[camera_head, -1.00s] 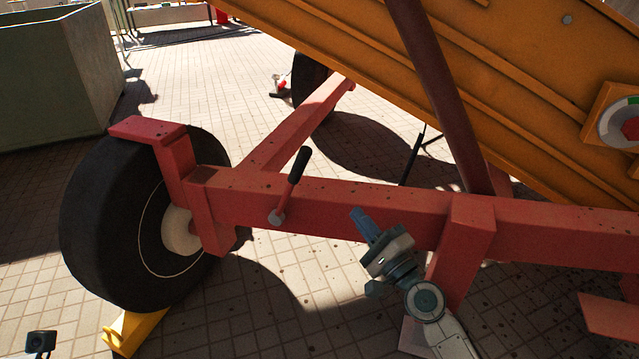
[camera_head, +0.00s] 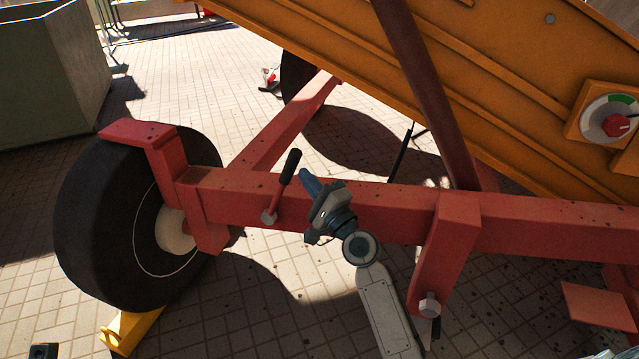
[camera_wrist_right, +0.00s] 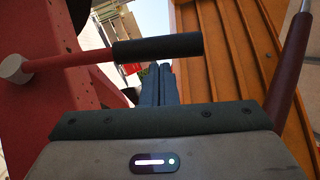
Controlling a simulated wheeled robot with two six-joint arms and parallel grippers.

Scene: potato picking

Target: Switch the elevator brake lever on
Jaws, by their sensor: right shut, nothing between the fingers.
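The brake lever (camera_head: 281,186) is a thin red rod with a black grip, mounted by a round pivot on the red frame beam (camera_head: 380,208). It tilts up and to the right in the head view. My right gripper (camera_head: 309,180) is shut and empty, just right of the black grip. In the right wrist view the lever's black grip (camera_wrist_right: 158,48) lies across the picture, near the tips of the shut blue-grey fingers (camera_wrist_right: 158,75). Whether they touch it cannot be told.
A black wheel (camera_head: 110,220) stands left of the lever, with a yellow chock (camera_head: 128,328) under it. The orange elevator body (camera_head: 500,95) slopes overhead, with a red rotary knob (camera_head: 615,125) at right. A green container (camera_head: 50,75) stands at back left.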

